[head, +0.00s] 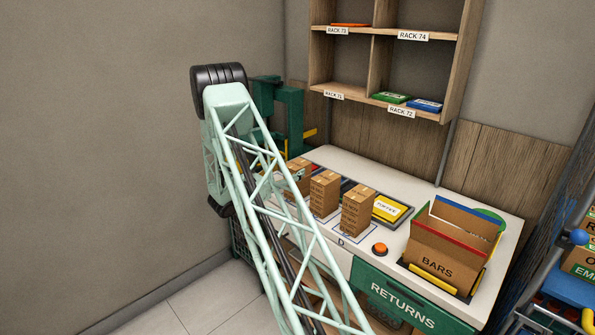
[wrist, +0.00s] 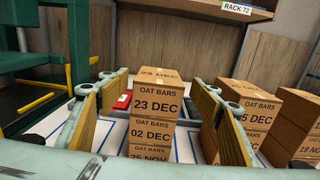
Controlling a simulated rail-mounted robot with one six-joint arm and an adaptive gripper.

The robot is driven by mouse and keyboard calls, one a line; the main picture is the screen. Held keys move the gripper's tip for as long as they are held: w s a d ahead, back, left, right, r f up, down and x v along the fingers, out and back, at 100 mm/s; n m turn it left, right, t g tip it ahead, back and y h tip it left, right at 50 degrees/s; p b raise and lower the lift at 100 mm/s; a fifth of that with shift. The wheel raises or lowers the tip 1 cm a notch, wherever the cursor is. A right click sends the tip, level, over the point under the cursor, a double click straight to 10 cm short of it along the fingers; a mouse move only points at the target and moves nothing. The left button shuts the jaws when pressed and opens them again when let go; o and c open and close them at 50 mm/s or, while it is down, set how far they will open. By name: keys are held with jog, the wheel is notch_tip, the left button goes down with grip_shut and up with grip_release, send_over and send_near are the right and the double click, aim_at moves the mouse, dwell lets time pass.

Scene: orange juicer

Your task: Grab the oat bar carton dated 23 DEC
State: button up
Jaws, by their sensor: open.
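The oat bar carton dated 23 DEC (wrist: 157,97) is a brown box on top of the left stack in the wrist view. Under it sit a carton marked 02 DEC (wrist: 151,132) and one that reads like 25 NOV, cut off at the bottom. My gripper (wrist: 157,88) is open, with one yellow-padded finger on each side of the 23 DEC carton and visible gaps at both sides. How deep the carton sits between the fingers is unclear. In the head view this stack (head: 299,168) is partly hidden by my arm.
A middle stack (wrist: 256,107) stands close beside my right finger; another stack (wrist: 298,128) is farther right. The counter also holds an orange button (head: 379,249) and an open BARS box (head: 436,266). A green frame (wrist: 50,58) stands at left; rack shelves (head: 385,97) hang above.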

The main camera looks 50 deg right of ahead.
aim_at(298, 163)
jog(key=shift+s+d, duration=0.15)
jog(key=shift+d, duration=1.15)
jog(key=shift+s+d, duration=0.1)
jog(key=shift+d, duration=1.15)
jog(key=shift+c, duration=0.2)
jog(key=c, duration=1)
jog(key=shift+r, duration=0.15)
jog(key=shift+r, duration=4.9)
